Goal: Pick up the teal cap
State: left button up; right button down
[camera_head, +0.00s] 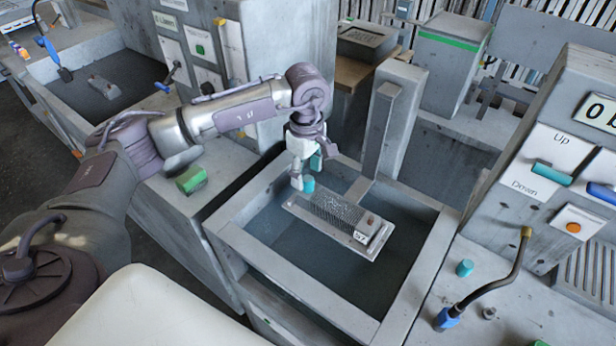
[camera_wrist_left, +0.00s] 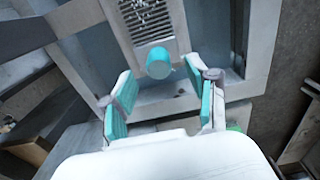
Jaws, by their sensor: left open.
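A small teal cap (camera_head: 308,184) sits at the near left end of a grey grated plate (camera_head: 300,205) over the basin. In the left wrist view the cap (camera_wrist_left: 158,63) shows at the end of the grating, ahead of and between the teal-padded fingers. My left gripper (camera_head: 307,172) is open and points down at the cap; it also shows in the left wrist view (camera_wrist_left: 160,103). Nothing is between its fingers that I can see touching them. Another teal cap-like piece (camera_head: 464,268) stands on the right counter. My right gripper is not in view.
The dark basin (camera_head: 240,229) has a raised grey rim around the plate, with an upright post (camera_head: 381,130) behind it. A bent hose with a blue end (camera_head: 447,318) and a control panel (camera_head: 560,160) are at right.

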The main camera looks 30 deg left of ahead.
pick_arm(q)
jog(key=shift+f, duration=1.15)
jog(key=c, duration=1)
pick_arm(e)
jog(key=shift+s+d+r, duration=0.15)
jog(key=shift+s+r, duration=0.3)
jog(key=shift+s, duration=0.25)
pick_arm(q)
jog(key=shift+r, duration=0.15)
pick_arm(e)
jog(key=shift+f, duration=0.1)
